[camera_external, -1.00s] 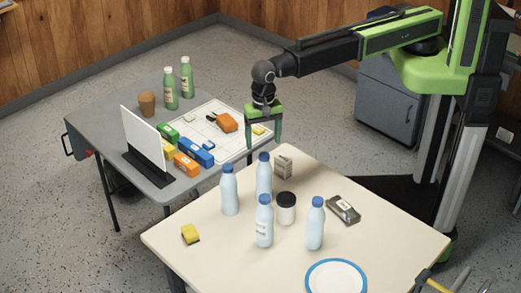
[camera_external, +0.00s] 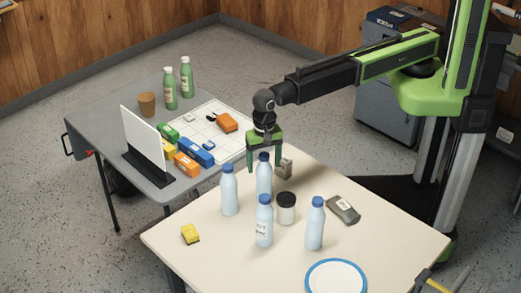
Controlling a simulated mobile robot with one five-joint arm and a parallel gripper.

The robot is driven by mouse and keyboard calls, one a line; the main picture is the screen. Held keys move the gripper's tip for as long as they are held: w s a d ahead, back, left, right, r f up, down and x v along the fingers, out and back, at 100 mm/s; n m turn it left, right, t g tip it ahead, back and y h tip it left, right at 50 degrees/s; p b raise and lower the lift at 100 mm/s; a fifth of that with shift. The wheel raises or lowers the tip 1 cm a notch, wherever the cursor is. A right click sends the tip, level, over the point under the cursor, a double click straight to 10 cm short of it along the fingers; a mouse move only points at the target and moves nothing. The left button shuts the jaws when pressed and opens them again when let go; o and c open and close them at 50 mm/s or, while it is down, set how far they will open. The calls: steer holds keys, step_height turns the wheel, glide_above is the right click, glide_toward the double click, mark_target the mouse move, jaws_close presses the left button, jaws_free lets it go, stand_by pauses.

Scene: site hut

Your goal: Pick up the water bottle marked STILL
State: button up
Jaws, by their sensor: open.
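Several pale blue bottles with dark blue caps stand upright on the cream table: a left bottle (camera_external: 229,194), a back bottle (camera_external: 264,181), a front bottle (camera_external: 264,229) and a right bottle (camera_external: 315,227). The front bottle has dark print on its side, too small to read surely. I cannot tell which one is marked STILL. My gripper (camera_external: 265,168) points down, open and empty. Its green fingers appear on either side of the back bottle's cap in the picture. I cannot tell whether they are around it or behind it.
A white jar with a black lid (camera_external: 286,208) stands among the bottles. A grey device (camera_external: 343,209), a small box (camera_external: 285,168), a yellow block (camera_external: 190,234) and a blue-rimmed plate (camera_external: 336,278) are on the cream table (camera_external: 200,265). A grey table (camera_external: 85,125) stands behind left.

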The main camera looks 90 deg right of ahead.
jaws_close()
stand_by(0.3)
steer(key=shift+r, duration=0.1)
